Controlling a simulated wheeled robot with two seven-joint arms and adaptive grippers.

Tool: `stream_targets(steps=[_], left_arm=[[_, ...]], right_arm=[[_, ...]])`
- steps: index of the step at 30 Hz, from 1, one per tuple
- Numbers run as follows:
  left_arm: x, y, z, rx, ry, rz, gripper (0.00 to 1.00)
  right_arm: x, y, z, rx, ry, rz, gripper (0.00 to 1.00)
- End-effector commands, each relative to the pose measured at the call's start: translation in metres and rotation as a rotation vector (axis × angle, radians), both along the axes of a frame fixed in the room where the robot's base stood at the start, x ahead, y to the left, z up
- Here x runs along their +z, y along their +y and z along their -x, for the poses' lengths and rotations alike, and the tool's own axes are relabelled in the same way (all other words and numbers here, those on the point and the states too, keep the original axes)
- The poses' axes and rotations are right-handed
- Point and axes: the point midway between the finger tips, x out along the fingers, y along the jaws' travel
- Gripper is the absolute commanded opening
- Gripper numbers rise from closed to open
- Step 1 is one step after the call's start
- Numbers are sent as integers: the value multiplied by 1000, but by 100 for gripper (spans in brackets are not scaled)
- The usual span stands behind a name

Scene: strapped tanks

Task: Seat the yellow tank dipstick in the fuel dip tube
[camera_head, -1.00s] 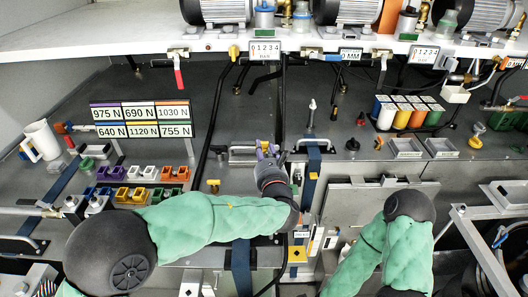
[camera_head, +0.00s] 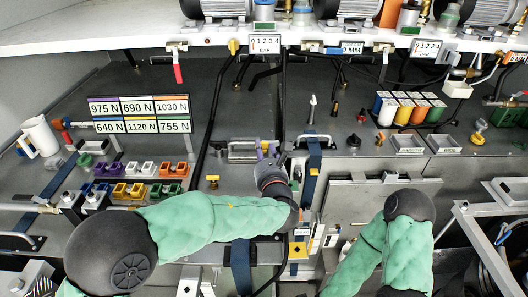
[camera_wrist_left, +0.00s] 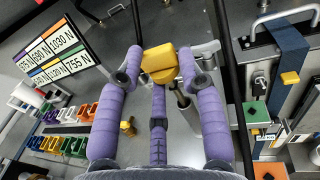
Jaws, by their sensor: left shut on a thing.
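My left gripper (camera_head: 268,150) is at the middle of the bench in the head view, in front of a grey bracketed fitting (camera_head: 243,151). In the left wrist view its purple fingers (camera_wrist_left: 160,66) are shut on a yellow block-shaped handle (camera_wrist_left: 160,60), which looks like the dipstick's top. The stick below the handle is hidden by the fingers. A short grey metal tube (camera_wrist_left: 184,98) shows just right of the middle finger; I cannot tell whether it is the fuel dip tube or whether the stick is in it. My right arm shows at lower right, its gripper out of sight.
A blue strap (camera_head: 312,172) runs over the tank beside my left gripper. A small yellow-topped fitting (camera_head: 213,181) stands to the left. A shelf with motors (camera_head: 215,38) crosses the back.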

Motion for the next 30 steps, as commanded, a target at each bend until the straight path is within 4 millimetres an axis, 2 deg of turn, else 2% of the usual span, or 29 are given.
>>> stream_targets(steps=[30], left_arm=[[-23, 0, 0, 0, 0, 0, 0]], right_arm=[[-21, 0, 0, 0, 0, 0, 30]])
